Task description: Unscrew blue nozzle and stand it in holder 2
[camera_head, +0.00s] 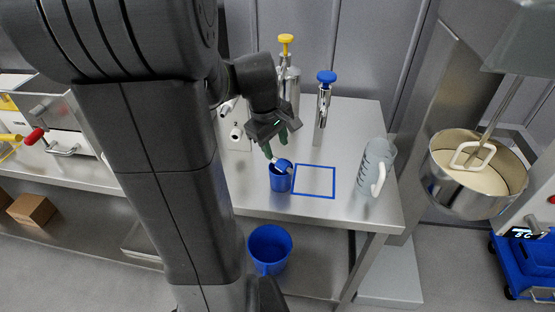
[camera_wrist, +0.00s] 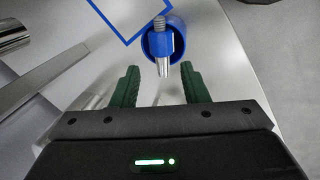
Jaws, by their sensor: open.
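The blue nozzle (camera_wrist: 161,45) shows in the wrist view as a blue collar with a grey threaded end and a silver tip. It lies over or in the mouth of a blue cup (camera_wrist: 178,28); the exact contact is unclear. In the head view the cup (camera_head: 281,183) stands near the table's front edge. My gripper (camera_wrist: 160,74) is open and empty, its green fingers short of the nozzle, with the silver tip pointing between them. In the head view my gripper (camera_head: 276,146) is just above the cup. Holder 2 (camera_head: 237,133), a pale peg by a "2" label, is partly hidden.
A blue-topped metal dispenser (camera_head: 322,105) and a yellow-topped one (camera_head: 287,75) stand behind. A blue square outline (camera_head: 315,195) marks bare table beside the cup. A grey jug (camera_head: 375,168) stands at right, near the mixer bowl (camera_head: 470,200). A blue bin (camera_head: 269,250) is below.

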